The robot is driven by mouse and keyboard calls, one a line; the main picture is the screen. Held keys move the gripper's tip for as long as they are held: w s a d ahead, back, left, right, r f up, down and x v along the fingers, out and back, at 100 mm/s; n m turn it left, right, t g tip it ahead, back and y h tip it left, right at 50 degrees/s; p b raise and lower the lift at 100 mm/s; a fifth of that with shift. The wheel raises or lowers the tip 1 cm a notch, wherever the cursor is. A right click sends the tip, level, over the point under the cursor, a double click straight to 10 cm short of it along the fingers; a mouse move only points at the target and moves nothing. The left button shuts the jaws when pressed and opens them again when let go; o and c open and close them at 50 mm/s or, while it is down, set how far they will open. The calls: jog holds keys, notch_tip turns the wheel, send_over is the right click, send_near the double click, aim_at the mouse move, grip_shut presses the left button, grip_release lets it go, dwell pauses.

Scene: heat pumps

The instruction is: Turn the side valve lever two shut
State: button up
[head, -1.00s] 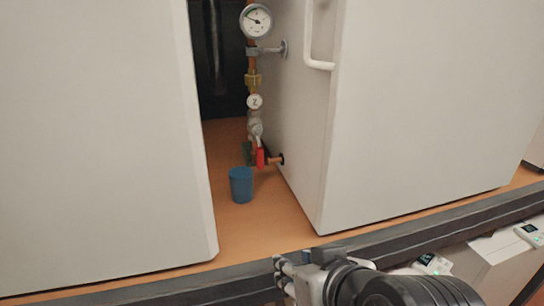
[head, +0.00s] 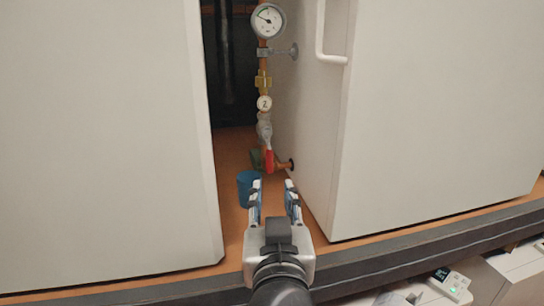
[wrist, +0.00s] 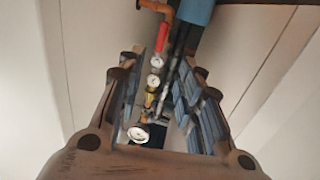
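The red valve lever (head: 268,160) sits low on the vertical copper pipe, just below the round tag marked 2 (head: 264,103). It points down, roughly along the pipe. In the wrist view the red lever (wrist: 163,32) shows near the top, between my fingers. My gripper (head: 273,184) is open and empty. Its fingers point into the gap between the white cabinets, in front of and below the lever in the picture. The fingers look apart from the lever, and the exact distance is hard to tell.
A blue cup (head: 247,188) stands on the orange floor, just left of my fingers. White cabinets stand at left (head: 110,140) and right (head: 430,120), leaving a narrow gap. A pressure gauge (head: 268,20) tops the pipe. A white handle (head: 322,45) sticks out at right.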

jog(key=p, duration=0.5)
send_near(270, 161)
jog(key=w, duration=0.3)
jog(key=w+p, duration=0.1)
jog(key=w, duration=0.3)
jog(key=w+a, duration=0.1)
jog(key=w, duration=0.3)
jog(key=shift+r+p, duration=0.1)
jog(key=shift+p, duration=0.3)
jog(key=shift+s, duration=0.1)
jog(key=shift+c, duration=0.5)
grip_shut()
